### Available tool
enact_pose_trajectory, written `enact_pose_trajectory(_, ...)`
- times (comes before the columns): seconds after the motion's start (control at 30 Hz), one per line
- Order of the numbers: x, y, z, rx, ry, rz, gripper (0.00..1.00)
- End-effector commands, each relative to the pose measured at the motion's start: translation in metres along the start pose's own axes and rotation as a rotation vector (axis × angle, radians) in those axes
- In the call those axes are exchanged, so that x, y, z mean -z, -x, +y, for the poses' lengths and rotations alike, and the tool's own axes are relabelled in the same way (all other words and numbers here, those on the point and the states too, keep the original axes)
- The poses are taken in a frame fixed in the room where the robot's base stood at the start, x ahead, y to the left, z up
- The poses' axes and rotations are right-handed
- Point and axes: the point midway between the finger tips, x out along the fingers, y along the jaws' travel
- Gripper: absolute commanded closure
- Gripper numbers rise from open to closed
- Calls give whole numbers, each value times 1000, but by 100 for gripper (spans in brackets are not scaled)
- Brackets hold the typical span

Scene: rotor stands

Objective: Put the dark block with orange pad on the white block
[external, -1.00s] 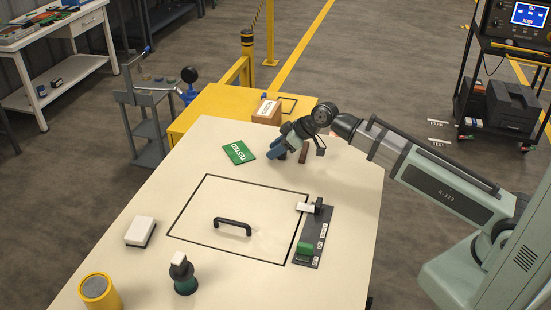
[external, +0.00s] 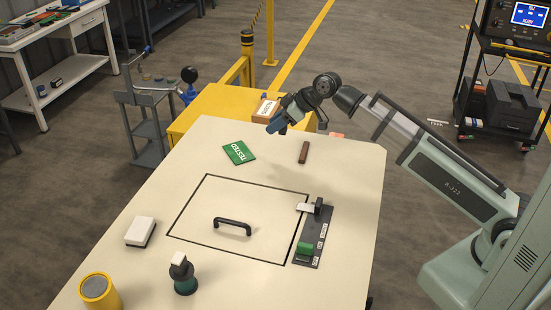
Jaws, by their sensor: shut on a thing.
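My gripper (external: 277,124) is raised over the table's far edge, with a dark bluish piece (external: 279,122) at its tip. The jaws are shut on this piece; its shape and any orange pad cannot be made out. A white block (external: 140,228) with a darker lower part lies at the table's left edge, well apart from my gripper. A slim reddish-brown block (external: 304,152) stands on the table, to the right of and below my gripper in the picture.
A green TESTED card (external: 239,152) lies near the far left edge. A black handle (external: 233,227) rises inside the outlined square. A dark strip (external: 313,240) with a green piece lies to its right. A yellow cylinder (external: 97,291) stands at front left. A box (external: 266,108) sits beyond the table.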

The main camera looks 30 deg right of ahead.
Motion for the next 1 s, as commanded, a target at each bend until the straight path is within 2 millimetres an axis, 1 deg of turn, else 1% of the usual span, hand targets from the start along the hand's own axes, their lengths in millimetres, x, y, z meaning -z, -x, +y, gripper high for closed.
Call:
enact_pose_trajectory(0.17, 4, 3, -1, 1, 1, 0, 93)
enact_pose_trajectory(0.23, 4, 3, -4, 4, 4, 0, 93)
enact_pose_trajectory(0.37, 8, -1, -22, 23, 23, 0, 93)
enact_pose_trajectory(0.47, 11, -8, -48, 49, 48, -1, 93)
enact_pose_trajectory(0.6, 18, -22, -92, 94, 94, 0, 93)
enact_pose_trajectory(0.67, 23, -29, -111, 114, 115, 0, 93)
enact_pose_trajectory(0.87, 53, -59, -176, 181, 182, -1, 93)
enact_pose_trajectory(0.9, 61, -66, -190, 195, 196, -1, 93)
enact_pose_trajectory(0.97, 73, -76, -210, 216, 216, 0, 93)
enact_pose_trajectory(1.0, 80, -82, -225, 230, 230, 0, 93)
